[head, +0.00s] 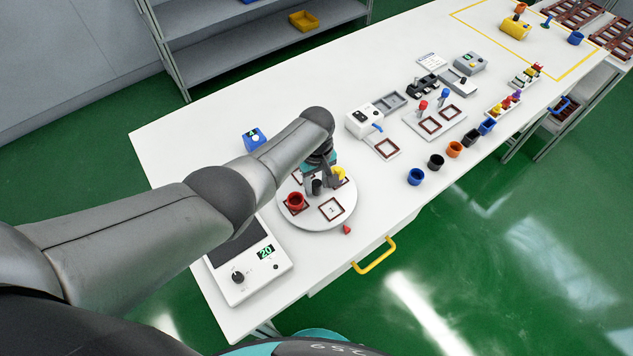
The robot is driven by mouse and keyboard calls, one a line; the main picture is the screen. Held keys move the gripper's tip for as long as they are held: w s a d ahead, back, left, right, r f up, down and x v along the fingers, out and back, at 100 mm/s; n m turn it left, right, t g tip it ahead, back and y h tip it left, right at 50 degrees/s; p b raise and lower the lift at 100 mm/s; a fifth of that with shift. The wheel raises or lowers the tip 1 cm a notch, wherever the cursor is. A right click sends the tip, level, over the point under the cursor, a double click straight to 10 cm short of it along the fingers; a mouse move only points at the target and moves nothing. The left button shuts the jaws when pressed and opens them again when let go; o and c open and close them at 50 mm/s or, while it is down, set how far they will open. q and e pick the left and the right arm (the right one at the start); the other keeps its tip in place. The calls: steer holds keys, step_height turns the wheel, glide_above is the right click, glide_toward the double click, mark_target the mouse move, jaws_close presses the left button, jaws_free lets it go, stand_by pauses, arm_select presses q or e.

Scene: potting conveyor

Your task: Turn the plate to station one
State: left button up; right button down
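The plate is a white round turntable (318,222) on the near-left part of the table. It bears brown-framed square stations; one frame (331,209) at its near right is empty, with a tiny mark inside. A red pot (296,201) stands on a frame at the plate's left, and a yellow item (339,173) shows at its far right. A small red pointer (347,229) lies beside the plate's near-right edge. My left gripper (326,187) points down over the plate's far middle, hiding part of it. I cannot tell whether it touches anything. My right gripper is out of view.
A scale-like box with a green "20" display (233,284) stands near left of the plate, and a blue box (254,139) behind it. A white device (364,121) and coloured pots, one blue (415,177), stand to the right. A yellow handle (374,255) juts from the table front.

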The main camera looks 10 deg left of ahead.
mark_target(316, 182)
arm_select(q)
steer(key=shift+s, duration=0.1)
step_height(316, 182, up, 6)
steer(key=p, duration=0.3)
steer(key=shift+f, duration=0.1)
step_height(316, 182, up, 10)
steer(key=p, duration=0.2)
steer(key=shift+f, duration=0.25)
